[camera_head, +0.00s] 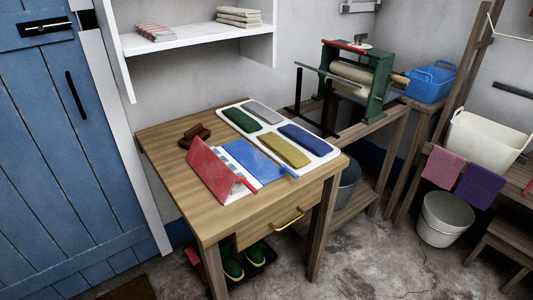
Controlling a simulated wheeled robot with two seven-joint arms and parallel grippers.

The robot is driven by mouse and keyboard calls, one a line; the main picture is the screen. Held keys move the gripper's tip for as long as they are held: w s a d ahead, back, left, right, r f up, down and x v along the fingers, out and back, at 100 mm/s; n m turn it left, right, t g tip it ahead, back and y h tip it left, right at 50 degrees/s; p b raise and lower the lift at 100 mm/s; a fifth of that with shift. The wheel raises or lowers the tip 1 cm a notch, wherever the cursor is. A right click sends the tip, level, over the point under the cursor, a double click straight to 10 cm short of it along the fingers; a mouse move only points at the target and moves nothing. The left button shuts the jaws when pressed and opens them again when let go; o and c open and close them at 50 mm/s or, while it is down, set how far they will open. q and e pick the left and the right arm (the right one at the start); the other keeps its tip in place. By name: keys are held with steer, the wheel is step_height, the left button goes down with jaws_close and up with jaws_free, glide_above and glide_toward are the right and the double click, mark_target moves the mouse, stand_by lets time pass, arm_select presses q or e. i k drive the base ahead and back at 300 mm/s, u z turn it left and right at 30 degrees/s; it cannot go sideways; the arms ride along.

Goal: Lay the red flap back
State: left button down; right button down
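The red flap (212,172) is on the wooden table, near its front left part. It stands tilted up, with a short red tab (247,184) at its near right end. Right beside it lies a flat blue panel (257,160) with a small blue tab at its right corner. A pale strip shows between the red flap and the blue panel. What lies behind or under the flap is hidden. Neither of my grippers shows in the head view.
On the wooden table (165,149), a white tray (227,109) holds green, grey, yellow and blue pads behind the blue panel. A brown block-like object (194,136) lies behind the red flap. The table's front left is clear. A green-framed roller machine (376,88) stands at right.

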mark_target(220, 178)
steer(key=u, duration=3.35)
steer(key=k, duration=2.15)
steer(key=z, duration=1.55)
